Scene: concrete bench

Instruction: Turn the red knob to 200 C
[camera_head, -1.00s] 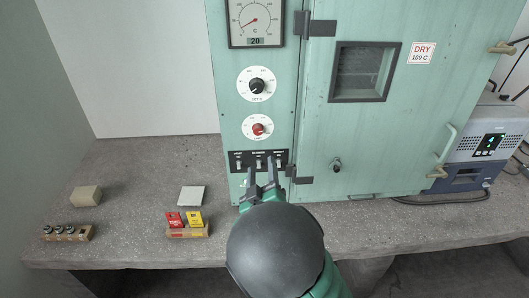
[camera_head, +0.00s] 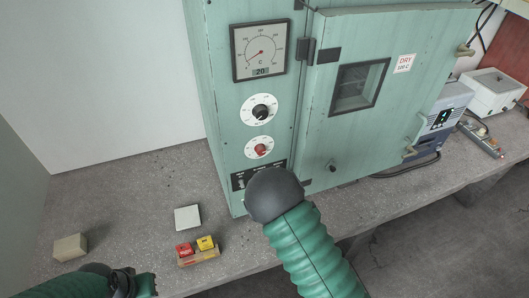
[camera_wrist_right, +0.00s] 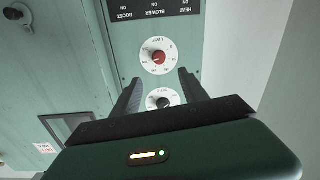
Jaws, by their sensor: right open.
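The red knob (camera_head: 260,149) sits on a white round scale, low on the panel of the green oven (camera_head: 224,120). It also shows in the right wrist view (camera_wrist_right: 158,57), where the picture is upside down. My right gripper (camera_wrist_right: 158,78) is open, its fingers spread before the panel between the red knob and the black knob (camera_wrist_right: 161,102). Nothing is between the fingers; I cannot tell any contact. In the head view my right arm hides this gripper. My left gripper (camera_head: 140,284) is at the bottom edge, partly cut off. The oven display (camera_head: 261,72) reads 20.
Rocker switches (camera_head: 240,180) sit below the red knob, partly hidden by my arm. A white square (camera_head: 188,218), a small tray (camera_head: 199,257) with red and yellow items, and a beige block (camera_head: 70,247) lie on the bench. A blue-grey device (camera_head: 440,115) stands right of the oven.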

